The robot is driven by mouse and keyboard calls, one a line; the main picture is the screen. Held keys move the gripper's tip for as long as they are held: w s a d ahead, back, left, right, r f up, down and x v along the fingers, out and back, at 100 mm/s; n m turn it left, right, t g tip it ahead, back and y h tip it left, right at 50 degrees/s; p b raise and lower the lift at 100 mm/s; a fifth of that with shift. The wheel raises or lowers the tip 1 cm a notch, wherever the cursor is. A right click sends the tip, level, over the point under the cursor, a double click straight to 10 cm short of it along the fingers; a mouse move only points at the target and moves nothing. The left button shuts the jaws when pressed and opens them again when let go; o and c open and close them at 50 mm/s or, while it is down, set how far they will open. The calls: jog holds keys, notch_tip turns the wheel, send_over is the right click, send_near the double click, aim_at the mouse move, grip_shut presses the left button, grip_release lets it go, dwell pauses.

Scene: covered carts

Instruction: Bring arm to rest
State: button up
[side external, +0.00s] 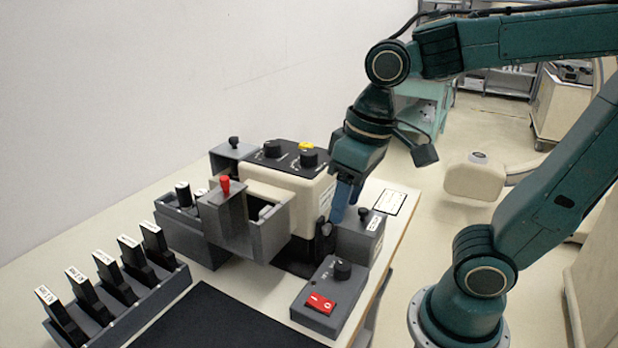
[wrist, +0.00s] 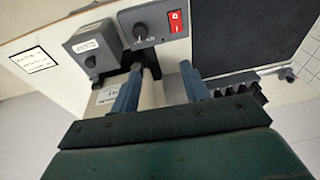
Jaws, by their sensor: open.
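My gripper (side external: 345,203) is at the end of my green arm, pointing down beside the right side of a cream machine (side external: 312,196) with a dark top and knobs. Its blue fingers hang near a small grey box with a black knob (side external: 362,238). In the wrist view my gripper (wrist: 158,82) shows two blue fingers spread apart with nothing held between them. The left finger is close to the cream machine and a black part; I cannot tell whether it touches.
A control box with a red switch (side external: 322,302) stands at the table's front right. A grey rack (side external: 118,318) holds several black labelled pieces at left. A black mat (side external: 215,325) lies in front. Open floor lies right of the table, with a teal cart (side external: 422,105) behind.

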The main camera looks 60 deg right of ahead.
jog(key=shift+s+d+r+t+h, duration=0.1)
jog(key=shift+s+d+r+t, duration=0.05)
jog(key=shift+s+d+t, duration=0.45)
jog(key=shift+s+d+r+t+h, duration=0.1)
jog(key=shift+s+d+r+t, duration=0.1)
jog(key=shift+s+d+t, duration=0.5)
jog(key=shift+s+d+r+t+h, duration=0.2)
jog(key=shift+d+t, duration=0.3)
jog(key=shift+d, duration=0.35)
